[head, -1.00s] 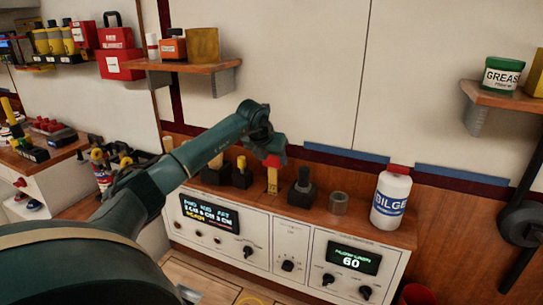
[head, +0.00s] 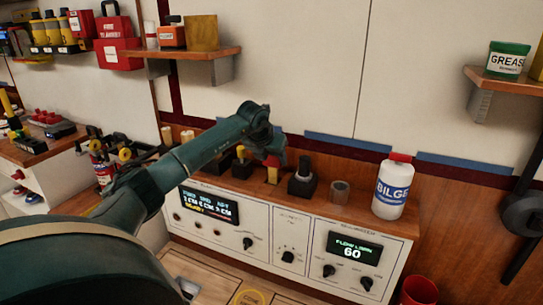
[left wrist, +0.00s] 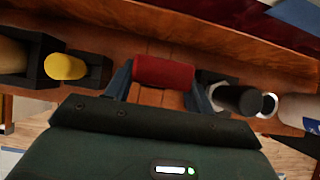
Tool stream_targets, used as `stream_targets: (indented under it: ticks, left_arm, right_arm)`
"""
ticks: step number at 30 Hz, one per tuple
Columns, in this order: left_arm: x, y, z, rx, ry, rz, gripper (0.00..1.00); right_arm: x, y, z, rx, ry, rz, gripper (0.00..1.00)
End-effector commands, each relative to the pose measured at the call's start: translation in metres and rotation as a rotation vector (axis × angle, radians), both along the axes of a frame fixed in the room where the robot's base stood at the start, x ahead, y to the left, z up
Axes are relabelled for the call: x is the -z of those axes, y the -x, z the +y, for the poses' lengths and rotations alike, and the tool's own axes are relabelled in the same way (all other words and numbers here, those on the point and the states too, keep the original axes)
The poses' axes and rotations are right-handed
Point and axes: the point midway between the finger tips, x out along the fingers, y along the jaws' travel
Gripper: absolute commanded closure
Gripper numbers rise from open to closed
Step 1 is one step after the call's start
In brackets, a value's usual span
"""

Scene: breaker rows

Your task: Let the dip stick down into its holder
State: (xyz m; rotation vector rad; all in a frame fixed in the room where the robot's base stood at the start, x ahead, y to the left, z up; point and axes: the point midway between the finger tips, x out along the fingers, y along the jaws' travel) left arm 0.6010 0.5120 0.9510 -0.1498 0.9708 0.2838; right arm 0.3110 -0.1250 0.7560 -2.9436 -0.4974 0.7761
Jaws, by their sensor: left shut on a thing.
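The dip stick has a red grip (left wrist: 165,72) and a yellow lower part (head: 272,176). My left gripper (head: 272,158) is shut on the red grip, with one finger on each side of it in the left wrist view. The stick stands upright over the wooden counter, between two black blocks. Its holder cannot be made out; the gripper and counter clutter hide the stick's lower end, so I cannot tell how deep it sits. My right gripper is not in view.
A black block with a yellow piece (head: 240,168) stands to the left. A black block with a dark knob (head: 302,180) stands close to the right, then a grey ring (head: 339,193) and a white bilge bottle (head: 391,188). A wooden shelf (head: 190,52) hangs above.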

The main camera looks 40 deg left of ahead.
Motion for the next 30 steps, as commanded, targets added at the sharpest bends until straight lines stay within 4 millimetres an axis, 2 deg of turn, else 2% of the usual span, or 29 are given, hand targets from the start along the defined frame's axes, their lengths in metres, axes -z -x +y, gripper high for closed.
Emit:
stream_targets:
  ticks: [30]
  left_arm:
    - [0.037,0.0,0.0,-0.001,0.0,-0.001,0.85]
  right_arm:
    - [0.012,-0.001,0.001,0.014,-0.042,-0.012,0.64]
